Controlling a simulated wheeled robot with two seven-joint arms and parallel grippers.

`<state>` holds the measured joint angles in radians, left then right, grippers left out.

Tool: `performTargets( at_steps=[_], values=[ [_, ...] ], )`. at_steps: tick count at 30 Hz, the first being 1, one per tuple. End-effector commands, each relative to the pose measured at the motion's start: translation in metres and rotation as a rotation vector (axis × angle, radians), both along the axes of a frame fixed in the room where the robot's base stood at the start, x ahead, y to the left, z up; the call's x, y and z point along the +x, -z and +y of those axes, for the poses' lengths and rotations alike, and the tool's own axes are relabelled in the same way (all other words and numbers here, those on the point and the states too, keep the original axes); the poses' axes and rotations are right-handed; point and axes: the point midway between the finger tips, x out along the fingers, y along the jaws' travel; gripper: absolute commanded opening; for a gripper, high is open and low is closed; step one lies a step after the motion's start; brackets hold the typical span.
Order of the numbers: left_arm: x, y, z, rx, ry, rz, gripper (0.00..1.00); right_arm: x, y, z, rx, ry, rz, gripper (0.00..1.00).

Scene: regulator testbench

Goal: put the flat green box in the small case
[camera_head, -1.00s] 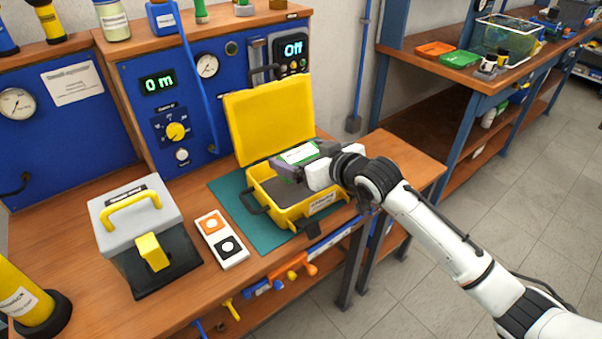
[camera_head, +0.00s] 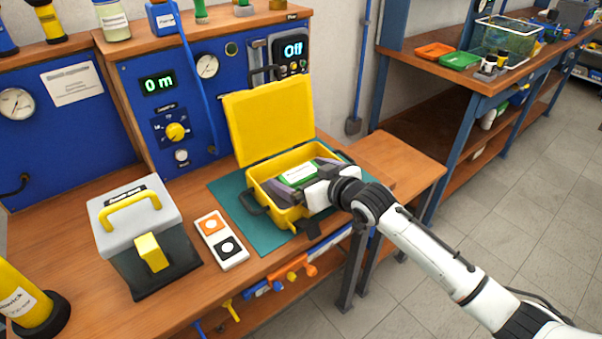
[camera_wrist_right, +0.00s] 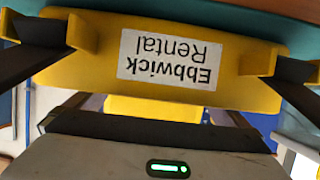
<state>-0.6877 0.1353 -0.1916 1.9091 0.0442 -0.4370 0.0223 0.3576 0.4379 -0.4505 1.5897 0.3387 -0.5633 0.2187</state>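The small case (camera_head: 297,214) is yellow and stands open on the teal mat, its lid (camera_head: 270,120) raised at the back. The flat green box (camera_head: 297,174), with a white label on top, is inside the case's opening. My right gripper (camera_head: 303,177) reaches in over the case's front right side, with its dark fingers on either side of the box, shut on it. Whether the box touches the case floor is hidden. The right wrist view shows the case's front wall (camera_wrist_right: 100,72) with an upside-down "Ebbwick Rental" label; the box is not visible there. My left gripper is out of view.
A grey-lidded box with a yellow handle (camera_head: 138,240) and a two-button white panel (camera_head: 222,239) stand left of the case. The blue regulator panel (camera_head: 185,100) rises behind. Bare wooden bench (camera_head: 400,165) lies to the right.

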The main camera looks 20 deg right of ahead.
Motion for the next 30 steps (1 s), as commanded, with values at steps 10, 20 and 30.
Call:
performTargets(
  at_steps=[10,20,30],
  values=[
    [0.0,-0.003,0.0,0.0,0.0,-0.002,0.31,-0.011,-0.007,-0.004,0.001,0.0,0.001,1.0],
    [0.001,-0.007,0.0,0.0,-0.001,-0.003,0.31,-0.07,-0.033,-0.022,-0.001,0.0,0.002,1.0],
    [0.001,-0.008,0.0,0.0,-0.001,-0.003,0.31,-0.105,-0.049,-0.033,0.0,0.0,0.001,1.0]
  ],
)
